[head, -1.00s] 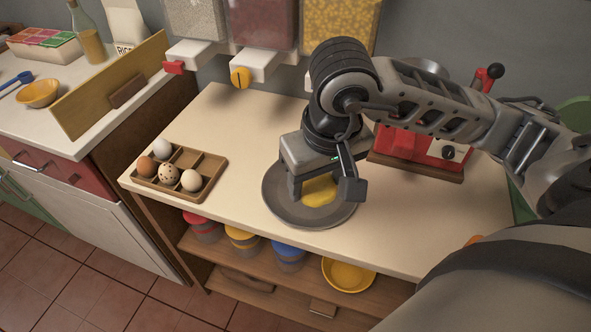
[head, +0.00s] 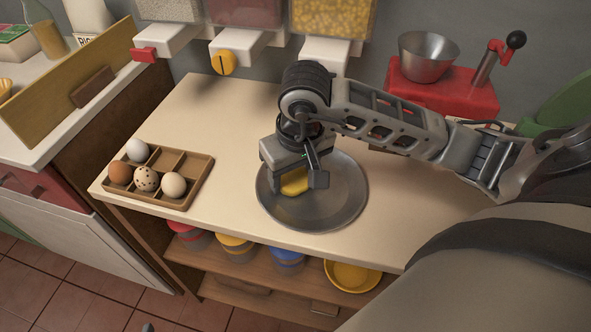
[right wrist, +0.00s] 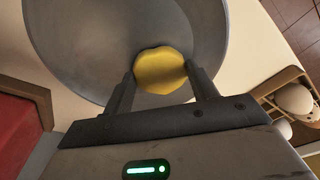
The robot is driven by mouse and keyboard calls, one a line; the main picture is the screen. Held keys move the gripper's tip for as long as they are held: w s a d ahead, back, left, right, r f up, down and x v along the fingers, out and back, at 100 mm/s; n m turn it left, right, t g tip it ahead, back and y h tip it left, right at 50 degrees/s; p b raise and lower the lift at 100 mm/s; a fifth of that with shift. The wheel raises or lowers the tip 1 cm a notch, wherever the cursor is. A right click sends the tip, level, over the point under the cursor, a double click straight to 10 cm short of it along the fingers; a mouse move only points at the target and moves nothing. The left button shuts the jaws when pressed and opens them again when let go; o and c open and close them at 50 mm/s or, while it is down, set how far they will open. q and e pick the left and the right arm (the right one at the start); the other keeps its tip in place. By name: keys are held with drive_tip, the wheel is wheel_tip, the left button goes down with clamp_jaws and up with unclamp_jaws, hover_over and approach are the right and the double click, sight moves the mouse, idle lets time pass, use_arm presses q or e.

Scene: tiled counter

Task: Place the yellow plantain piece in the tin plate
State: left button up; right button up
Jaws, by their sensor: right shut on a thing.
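The yellow plantain piece (head: 294,184) is between the fingers of my right gripper (head: 293,182), which is shut on it. The round grey tin plate (head: 345,205) lies on the counter under the gripper. The piece is over the left part of the plate in the head view; I cannot tell the exact gap below it. In the right wrist view, the piece (right wrist: 160,71) sits between the fingertips (right wrist: 163,82), with the plate (right wrist: 85,40) behind it. My left gripper is not in view.
A wooden egg tray (head: 195,190) with several eggs stands at the left of the counter (head: 215,110). A red appliance (head: 440,97) with a metal bowl (head: 428,57) is at the back right. Dispensers (head: 255,40) hang at the back. The counter between tray and plate is clear.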

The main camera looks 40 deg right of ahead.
sight(298, 185)
drive_tip(key=shift+f, duration=0.2)
drive_tip(key=o, duration=0.8)
drive_tip(key=shift+r, duration=0.35)
drive_tip(key=r, duration=0.4)
drive_tip(key=s+r, duration=0.1)
drive_tip(key=r, duration=0.6)
drive_tip(key=shift+s+r+p, duration=0.3)
drive_tip(key=shift+s+p, duration=0.05)
drive_tip(key=shift+p, duration=0.05)
